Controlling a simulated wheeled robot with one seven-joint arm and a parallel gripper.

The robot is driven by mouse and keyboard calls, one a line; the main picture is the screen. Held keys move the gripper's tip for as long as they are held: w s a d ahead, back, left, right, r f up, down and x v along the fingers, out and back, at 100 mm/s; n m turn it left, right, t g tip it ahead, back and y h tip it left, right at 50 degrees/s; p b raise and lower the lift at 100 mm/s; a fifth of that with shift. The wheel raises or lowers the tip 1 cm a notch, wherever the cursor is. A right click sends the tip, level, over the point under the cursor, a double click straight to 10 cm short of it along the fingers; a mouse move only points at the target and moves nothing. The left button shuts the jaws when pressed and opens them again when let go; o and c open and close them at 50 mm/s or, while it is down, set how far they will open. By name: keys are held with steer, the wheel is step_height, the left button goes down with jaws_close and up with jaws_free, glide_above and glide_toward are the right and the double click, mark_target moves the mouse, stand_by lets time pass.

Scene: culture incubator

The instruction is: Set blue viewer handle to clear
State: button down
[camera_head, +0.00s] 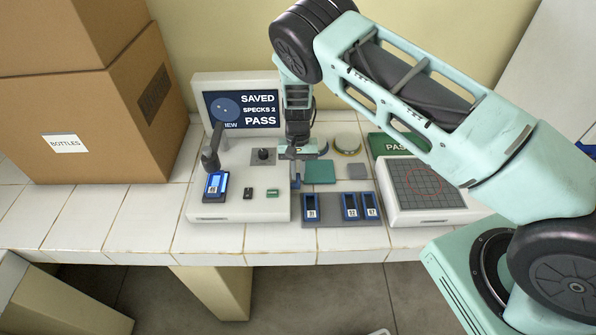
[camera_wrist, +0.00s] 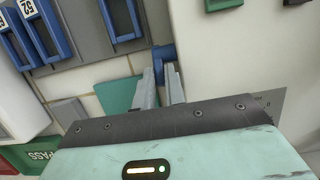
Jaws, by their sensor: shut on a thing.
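The viewer (camera_head: 235,207) is a white bench unit with a screen (camera_head: 243,110) reading "SAVED", "SPECKS 2", "PASS". The blue viewer handle (camera_head: 296,181) is a small blue part at the viewer's right side, mostly hidden by my gripper in the head view. In the wrist view the blue handle (camera_wrist: 161,56) shows at the fingertips, beside the viewer's white body (camera_wrist: 245,55). My gripper (camera_head: 296,163) reaches down from above and its fingers (camera_wrist: 161,76) are shut on the handle. A blue-framed slide (camera_head: 215,185) sits on the viewer's stage under a dark arm.
A grey tray (camera_head: 331,211) with blue-framed slides (camera_head: 350,206) lies right of the viewer. Behind it are a teal block (camera_head: 320,172) and a round dish (camera_head: 347,144). A gridded white unit (camera_head: 425,185) stands further right, near a green PASS sign (camera_head: 390,144). Cardboard boxes (camera_head: 100,115) fill the left.

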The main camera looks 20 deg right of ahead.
mark_target(298, 181)
steer(key=shift+s+a+r+t+h+b, duration=0.2)
steer(key=shift+s+t+h+b, duration=0.3)
steer(key=shift+t, duration=0.7)
steer(key=t+b, duration=0.1)
steer(key=s+t+b, duration=0.1)
steer(key=shift+a+h+b, duration=0.15)
steer(key=shift+h+b, duration=0.15)
steer(key=shift+b, duration=0.1)
steer(key=t+b, duration=0.1)
steer(key=b, duration=0.1)
steer(key=s+t+h+b, duration=0.1)
steer(key=t, duration=0.1)
steer(key=t+b, duration=0.2)
steer(key=shift+s+a+f+h+b, duration=0.15)
steer(key=shift+s+a+h+b, duration=0.15)
steer(key=shift+s, duration=0.1)
steer(key=shift+s+t+b, duration=0.25)
steer(key=shift+t+b, duration=0.55)
steer(key=shift+b, duration=0.1)
steer(key=shift+h, duration=0.3)
steer(key=c, duration=1.7)
jaws_free()
steer(key=shift+c, duration=0.2)
steer(key=shift+r, duration=0.2)
